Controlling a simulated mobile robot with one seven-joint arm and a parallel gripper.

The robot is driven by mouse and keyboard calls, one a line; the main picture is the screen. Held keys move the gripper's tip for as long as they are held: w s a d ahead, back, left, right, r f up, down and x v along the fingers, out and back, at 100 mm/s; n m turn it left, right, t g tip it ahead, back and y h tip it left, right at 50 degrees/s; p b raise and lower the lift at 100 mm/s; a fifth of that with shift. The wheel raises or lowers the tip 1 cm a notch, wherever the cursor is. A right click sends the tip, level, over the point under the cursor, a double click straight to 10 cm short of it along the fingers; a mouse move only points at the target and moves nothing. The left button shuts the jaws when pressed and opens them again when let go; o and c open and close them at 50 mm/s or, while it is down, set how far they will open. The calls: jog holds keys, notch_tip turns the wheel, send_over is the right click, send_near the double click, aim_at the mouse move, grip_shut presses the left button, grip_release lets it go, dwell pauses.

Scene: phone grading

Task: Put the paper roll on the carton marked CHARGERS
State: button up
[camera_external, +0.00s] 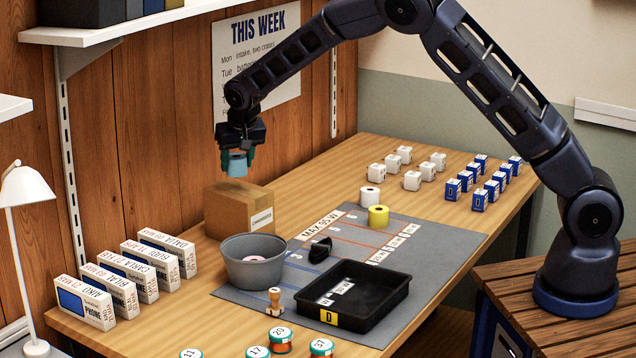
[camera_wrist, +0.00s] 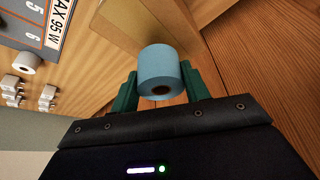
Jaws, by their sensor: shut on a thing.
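A light blue paper roll (camera_external: 237,166) is held in my gripper (camera_external: 238,154). In the wrist view the blue roll (camera_wrist: 159,64) sits between the two green fingers of my gripper (camera_wrist: 160,82), its hollow core facing the camera. A closed brown carton (camera_external: 228,212) stands against the wooden wall, with a small white label too small to read. The roll is over the carton's top in the external view; I cannot tell whether it touches. Part of the carton (camera_wrist: 122,32) shows behind the roll in the wrist view.
A grey bowl (camera_external: 238,270) stands in front of the carton. White (camera_external: 370,197) and yellow (camera_external: 378,217) rolls stand by the grey mat (camera_external: 440,237). A black tray (camera_external: 385,303) lies at its front. Several phone boxes (camera_external: 85,300) stand at left; small boxes stand at right.

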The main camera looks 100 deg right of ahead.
aim_at(238, 174)
jog(key=shift+f, duration=1.95)
jog(key=o, duration=1)
jog(key=shift+f, duration=0.1)
